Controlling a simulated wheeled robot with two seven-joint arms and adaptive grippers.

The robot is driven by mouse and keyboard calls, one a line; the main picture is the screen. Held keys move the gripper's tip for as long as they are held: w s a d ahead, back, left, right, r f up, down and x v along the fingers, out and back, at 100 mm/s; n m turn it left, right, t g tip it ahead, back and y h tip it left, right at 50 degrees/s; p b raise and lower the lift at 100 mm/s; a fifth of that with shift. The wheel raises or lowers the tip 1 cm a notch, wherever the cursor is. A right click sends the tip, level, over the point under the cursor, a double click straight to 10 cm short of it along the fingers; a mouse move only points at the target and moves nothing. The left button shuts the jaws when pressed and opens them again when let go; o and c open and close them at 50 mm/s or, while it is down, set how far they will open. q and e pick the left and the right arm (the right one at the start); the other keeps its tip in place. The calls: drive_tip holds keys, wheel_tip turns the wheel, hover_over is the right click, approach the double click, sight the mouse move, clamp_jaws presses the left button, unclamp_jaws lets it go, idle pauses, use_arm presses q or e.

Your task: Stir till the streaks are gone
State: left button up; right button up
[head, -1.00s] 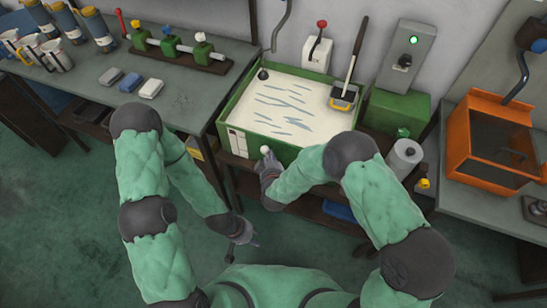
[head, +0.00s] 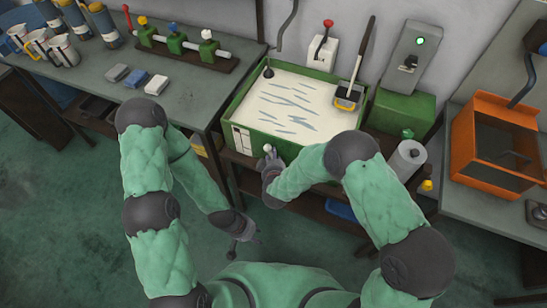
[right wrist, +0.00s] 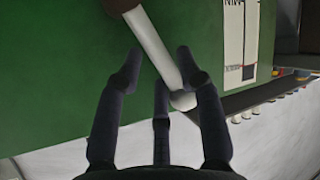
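The green tub (head: 232,108) holds a pale cream liquid (head: 325,95) with several thin blue-grey streaks (head: 290,103) across it. A pale handle (right wrist: 157,48) with a round white knob (head: 267,147) stands at the tub's front; the knob also shows in the right wrist view (right wrist: 183,101). My right gripper (head: 270,160) is at this handle. In the right wrist view its fingers (right wrist: 160,62) are spread on both sides of the handle, with gaps showing. My left gripper (head: 246,241) is low in front of the bench, empty, its fingers apart.
A yellow-edged scoop (head: 347,97) with a long handle leans at the tub's back right. A paper roll (head: 406,160) stands right of the tub. An orange box (head: 492,140) is farther right.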

drive_tip(key=v, duration=1.2)
idle(0.6)
